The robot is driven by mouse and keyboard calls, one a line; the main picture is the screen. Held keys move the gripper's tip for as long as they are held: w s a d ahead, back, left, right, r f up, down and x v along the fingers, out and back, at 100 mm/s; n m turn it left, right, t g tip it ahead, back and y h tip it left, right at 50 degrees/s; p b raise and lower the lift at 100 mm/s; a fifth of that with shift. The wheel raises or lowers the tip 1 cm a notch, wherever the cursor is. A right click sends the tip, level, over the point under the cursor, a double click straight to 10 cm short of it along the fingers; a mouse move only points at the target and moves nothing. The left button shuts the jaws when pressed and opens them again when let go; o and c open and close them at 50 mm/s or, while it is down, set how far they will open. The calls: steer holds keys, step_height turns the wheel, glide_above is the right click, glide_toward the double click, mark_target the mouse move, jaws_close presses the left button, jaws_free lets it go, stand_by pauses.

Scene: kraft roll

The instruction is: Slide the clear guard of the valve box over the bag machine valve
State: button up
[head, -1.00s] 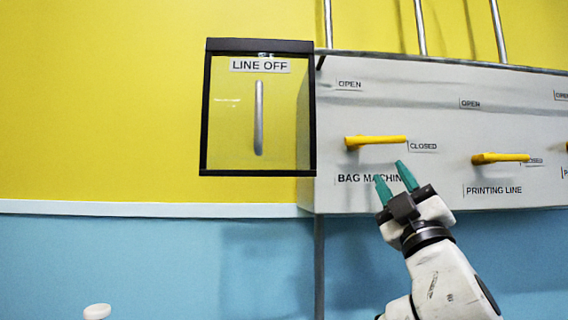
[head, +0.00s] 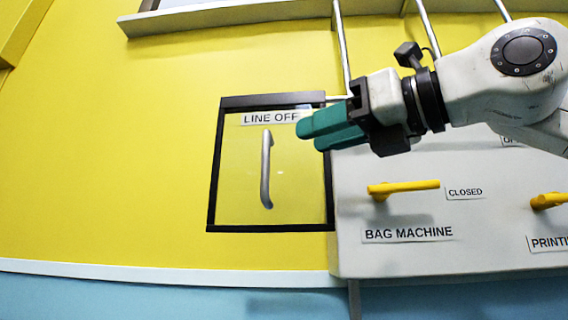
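The clear guard (head: 240,205) is a see-through panel in a black frame, with a LINE OFF label at its top and an upright grey bar handle (head: 266,172) in its middle. It sits left of the bag machine valve (head: 404,187), a yellow lever lying level beside the CLOSED label, and does not cover it. My gripper (head: 310,134) points left, with its teal fingertips in front of the guard's upper right corner, right of the handle and apart from it. Its fingers overlap in this view, so any gap between them is hidden. Nothing shows held.
The grey valve box (head: 460,258) carries the valves. Another yellow lever (head: 550,200) is at the right edge, above the PRINTING LINE label, partly cut off. Pipes rise above the box. The yellow wall left of the guard is clear.

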mark_target(269, 154)
steer(key=p+x, duration=0.2)
steer(key=x, duration=0.7)
steer(key=shift+w+a+f+p, duration=0.15)
steer(key=shift+w+f+p, duration=0.05)
steer(key=shift+w+p, duration=0.2)
steer(key=shift+w+a+f, duration=0.1)
steer(key=shift+w+a, duration=0.2)
steer(key=shift+a, duration=0.2)
steer(key=shift+c, duration=0.3)
jaws_close()
